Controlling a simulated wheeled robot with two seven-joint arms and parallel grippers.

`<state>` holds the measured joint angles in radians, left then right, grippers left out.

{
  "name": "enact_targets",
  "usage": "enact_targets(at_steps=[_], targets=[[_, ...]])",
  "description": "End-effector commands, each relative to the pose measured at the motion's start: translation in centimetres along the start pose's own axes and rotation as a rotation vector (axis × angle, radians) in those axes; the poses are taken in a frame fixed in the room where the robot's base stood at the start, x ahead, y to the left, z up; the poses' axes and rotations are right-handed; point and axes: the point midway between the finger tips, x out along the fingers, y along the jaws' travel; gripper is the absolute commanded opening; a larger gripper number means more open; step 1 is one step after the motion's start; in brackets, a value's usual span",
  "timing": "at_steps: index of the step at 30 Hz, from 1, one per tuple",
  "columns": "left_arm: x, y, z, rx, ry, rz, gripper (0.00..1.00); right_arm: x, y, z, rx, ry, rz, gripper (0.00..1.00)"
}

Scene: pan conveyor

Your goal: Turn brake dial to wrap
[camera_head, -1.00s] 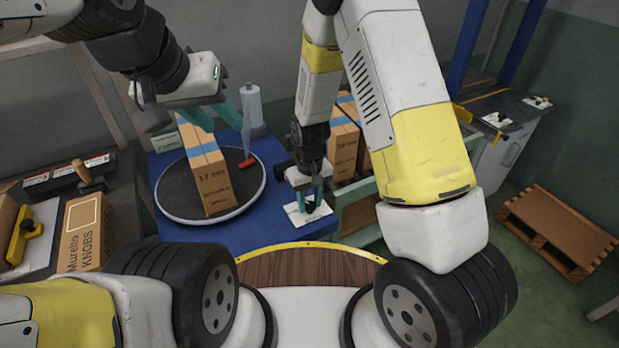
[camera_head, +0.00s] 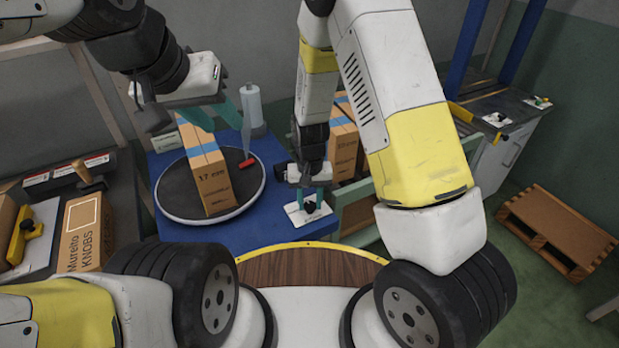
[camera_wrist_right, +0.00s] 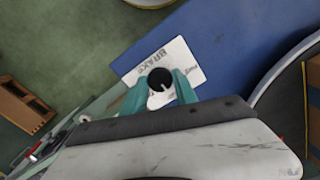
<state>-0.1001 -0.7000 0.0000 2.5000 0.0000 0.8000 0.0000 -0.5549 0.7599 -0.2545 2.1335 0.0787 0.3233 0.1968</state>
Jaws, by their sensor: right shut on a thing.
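The brake dial (camera_wrist_right: 160,79) is a round black knob with a pale pointer mark, on a white plate (camera_wrist_right: 190,58) lettered BRAKE. The lettering at the plate's right end is too small to read. In the head view, the dial (camera_head: 309,207) is at the blue table's front right corner. My right gripper (camera_head: 311,199) is over it, pointing down. In the wrist view, its teal fingers (camera_wrist_right: 160,88) are on either side of the dial, shut on it. My left gripper (camera_head: 222,116) is open and empty, above the turntable's far side.
A round turntable (camera_head: 176,203) on the blue table (camera_head: 272,222) bears a tall carton (camera_head: 210,180). Cartons (camera_head: 342,140) stand right of my right gripper. A pallet (camera_head: 558,230) lies on the floor.

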Motion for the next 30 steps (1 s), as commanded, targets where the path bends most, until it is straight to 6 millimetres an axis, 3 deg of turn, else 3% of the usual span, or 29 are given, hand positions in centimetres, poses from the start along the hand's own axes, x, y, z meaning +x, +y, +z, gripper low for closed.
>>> enact_targets(at_steps=[3,4,7,19,30], targets=[[0.0,0.0,0.0,0.000,0.000,0.000,0.36,-0.1,0.0,-0.1,-0.001,0.002,-0.001,0.00],[0.0,0.0,0.0,0.000,0.000,0.000,0.36,-0.1,0.0,-0.1,-0.001,0.002,-0.001,0.36],[0.0,0.0,0.0,0.000,0.000,0.000,0.36,-0.1,0.0,-0.1,-0.001,0.002,-0.001,0.56],[0.0,0.0,0.0,0.000,0.000,0.000,0.36,-0.7,0.0,-0.1,-0.002,0.003,-0.001,0.56],[0.0,0.0,0.0,0.000,0.000,0.000,0.36,-6.5,-0.1,-0.1,-0.002,0.005,-0.002,0.56]])
